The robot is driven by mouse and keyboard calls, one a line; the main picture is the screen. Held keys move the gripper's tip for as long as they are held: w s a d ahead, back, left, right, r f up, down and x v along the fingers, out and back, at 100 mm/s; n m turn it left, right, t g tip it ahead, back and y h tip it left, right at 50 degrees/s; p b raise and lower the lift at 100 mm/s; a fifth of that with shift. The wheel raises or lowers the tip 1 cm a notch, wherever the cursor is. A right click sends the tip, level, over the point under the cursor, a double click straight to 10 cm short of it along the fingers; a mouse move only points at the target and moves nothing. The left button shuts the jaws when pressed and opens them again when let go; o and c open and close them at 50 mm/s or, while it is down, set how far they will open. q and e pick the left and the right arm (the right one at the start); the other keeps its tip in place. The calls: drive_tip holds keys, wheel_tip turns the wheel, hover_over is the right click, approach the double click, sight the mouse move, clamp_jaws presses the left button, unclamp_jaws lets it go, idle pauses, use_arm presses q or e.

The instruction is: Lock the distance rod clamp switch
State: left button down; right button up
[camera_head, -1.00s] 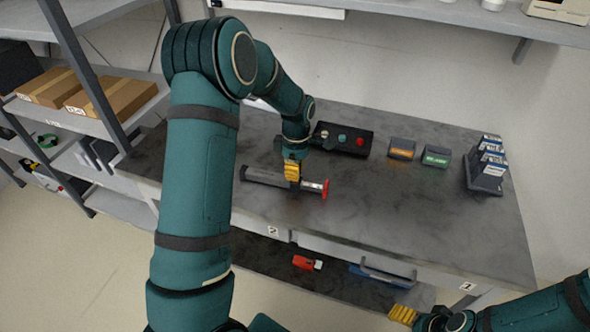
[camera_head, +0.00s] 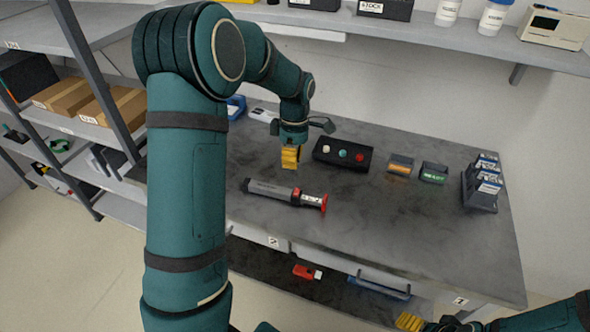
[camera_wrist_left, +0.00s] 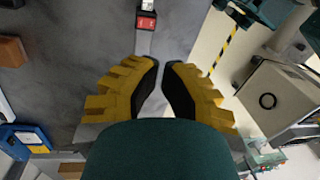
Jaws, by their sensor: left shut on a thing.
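The distance rod (camera_head: 268,190) lies on the grey table, a dark cylinder with a red clamp part (camera_head: 297,195), a pale printed section and a red end (camera_head: 324,203). The switch's position is too small to tell.
A black box with several round buttons (camera_head: 343,154) stands behind the rod. Two small display boxes (camera_head: 400,166) and a dark rack (camera_head: 480,187) stand to the right. A red item (camera_head: 306,272) lies on the lower shelf. The table in front of the display boxes is clear.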

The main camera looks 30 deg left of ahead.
use_arm(q)
wheel_tip(320, 180, up, 2)
drive_tip(key=shift+s+d+r, duration=0.1)
drive_tip(key=shift+d+r, duration=0.05)
idle(0.3)
drive_tip(key=t+b, duration=0.1)
drive_tip(key=b, duration=0.1)
drive_tip(key=t+y+b, duration=0.1)
drive_tip(key=t+b, duration=0.1)
drive_tip(key=shift+w+r+b, duration=0.2)
drive_tip(key=shift+r+b, duration=0.1)
drive_tip(key=shift+b, duration=0.05)
drive_tip(key=shift+f, duration=0.1)
